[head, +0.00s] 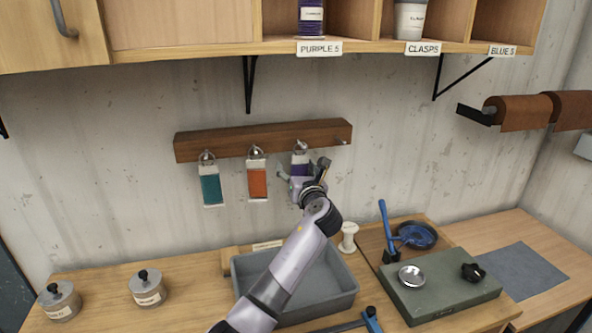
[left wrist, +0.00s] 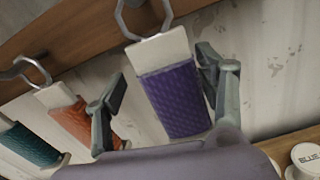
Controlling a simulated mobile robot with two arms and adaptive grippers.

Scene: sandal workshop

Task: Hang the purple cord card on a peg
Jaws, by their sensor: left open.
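The purple cord card (head: 300,158) hangs by its metal ring at the third peg from the left on the wooden peg rail (head: 225,141). In the left wrist view, the purple card (left wrist: 174,100) has a white top and purple cord. My left gripper (head: 303,173) is open, with one finger on each side of the card. Its fingers show apart from the card in the left wrist view (left wrist: 163,76). In the head view the gripper hides the card's lower part. My right gripper is not in view.
A teal card (head: 211,189) and an orange card (head: 257,182) hang to the left on the rail. Below are a grey tray (head: 349,291), a white spool (head: 348,238), two lidded tins and a green block (head: 440,287). A shelf (head: 230,47) overhangs the rail.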

